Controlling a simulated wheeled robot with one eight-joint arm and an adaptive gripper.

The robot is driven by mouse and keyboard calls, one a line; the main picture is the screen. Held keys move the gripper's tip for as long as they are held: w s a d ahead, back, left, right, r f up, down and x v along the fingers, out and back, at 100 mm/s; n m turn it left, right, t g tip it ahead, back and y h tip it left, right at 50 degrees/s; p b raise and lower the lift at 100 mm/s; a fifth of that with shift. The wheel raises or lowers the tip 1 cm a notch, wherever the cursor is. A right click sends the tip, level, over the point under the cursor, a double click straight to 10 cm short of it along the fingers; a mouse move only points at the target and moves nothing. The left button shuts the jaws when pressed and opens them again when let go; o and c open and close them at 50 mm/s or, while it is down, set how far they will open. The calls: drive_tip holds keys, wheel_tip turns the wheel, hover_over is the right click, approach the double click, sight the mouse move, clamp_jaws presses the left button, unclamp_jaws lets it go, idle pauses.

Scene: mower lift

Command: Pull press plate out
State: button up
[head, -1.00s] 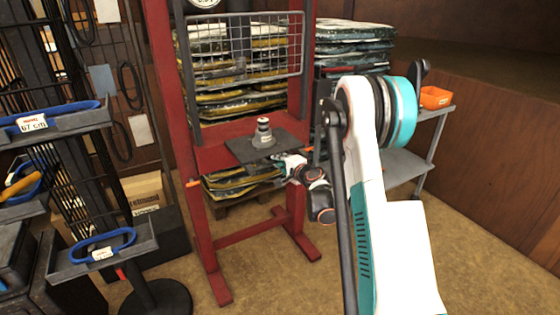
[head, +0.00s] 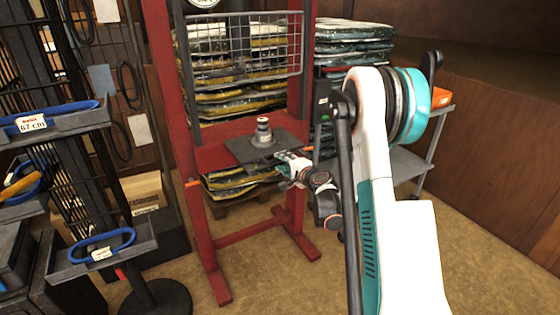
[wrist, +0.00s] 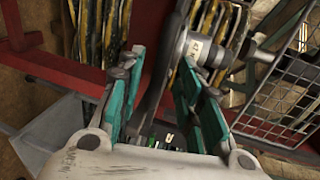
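The press plate (head: 286,143) is a dark flat plate lying across the red press frame in the head view. A grey stepped cylindrical part (head: 263,134) stands on it. My gripper (head: 284,163) is at the plate's front right edge. In the wrist view my gripper (wrist: 163,92) has its two teal-padded fingers apart, and the plate (wrist: 157,83) shows nearly edge-on between them. Gaps seem to show beside the plate, but contact at the fingertips is hard to tell. The cylindrical part (wrist: 201,50) shows beyond the right finger.
The red press frame (head: 163,90) has uprights on both sides and a wire mesh guard (head: 243,48) above the plate. Stacked bags stand behind it. A grey cart (head: 405,165) with an orange bin (head: 441,97) is at right. A tool rack stands at left. Floor in front is open.

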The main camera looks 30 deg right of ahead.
drive_tip(key=v, duration=0.8)
drive_tip(key=shift+s, duration=0.3)
